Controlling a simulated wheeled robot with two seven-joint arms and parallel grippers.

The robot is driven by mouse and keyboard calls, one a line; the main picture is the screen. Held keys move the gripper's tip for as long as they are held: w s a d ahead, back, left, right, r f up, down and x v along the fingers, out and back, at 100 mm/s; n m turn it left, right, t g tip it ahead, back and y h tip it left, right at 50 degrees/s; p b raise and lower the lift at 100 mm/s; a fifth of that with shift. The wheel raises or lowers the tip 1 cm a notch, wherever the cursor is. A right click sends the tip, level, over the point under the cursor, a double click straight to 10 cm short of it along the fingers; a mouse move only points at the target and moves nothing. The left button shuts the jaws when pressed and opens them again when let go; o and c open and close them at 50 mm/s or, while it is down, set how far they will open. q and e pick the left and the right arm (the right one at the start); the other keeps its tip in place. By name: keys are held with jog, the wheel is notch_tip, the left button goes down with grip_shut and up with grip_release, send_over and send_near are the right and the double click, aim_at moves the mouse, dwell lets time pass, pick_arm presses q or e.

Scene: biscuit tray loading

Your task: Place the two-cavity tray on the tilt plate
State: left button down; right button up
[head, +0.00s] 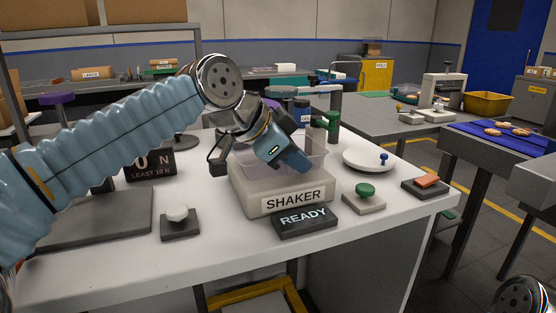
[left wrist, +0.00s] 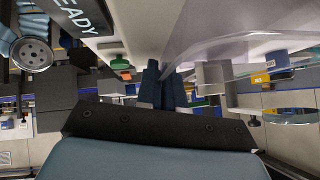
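The clear two-cavity tray (head: 318,150) is over the grey SHAKER box (head: 244,203) in the head view; I cannot tell whether it rests there or is slightly raised. Its cavities are not distinct. My left gripper (head: 298,163) reaches down at the tray's near side. In the left wrist view its fingers (left wrist: 162,80) are close together on the edge of the clear tray wall (left wrist: 205,40). No plate is labelled as the tilt plate. A flat dark grey plate (head: 95,217) lies at the table's left, and a round white plate (head: 365,160) at its right. My right gripper is out of view.
A READY sign (head: 305,221) stands before the shaker. A green button (head: 364,193), an orange switch (head: 427,182) and a white button (head: 178,220) are near the front. A force display (head: 150,164) stands behind the dark plate. The white table (head: 130,258) is bare along its front.

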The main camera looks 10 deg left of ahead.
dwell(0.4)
pick_arm(q)
jog(key=shift+r, duration=0.6)
jog(key=r, duration=0.2)
jog(key=shift+s+r, duration=0.25)
jog(key=shift+r, duration=0.15)
jog(key=s+d+r, duration=0.2)
jog(key=s+r, duration=0.7)
jog(key=s, duration=0.4)
jog(key=shift+s, duration=0.2)
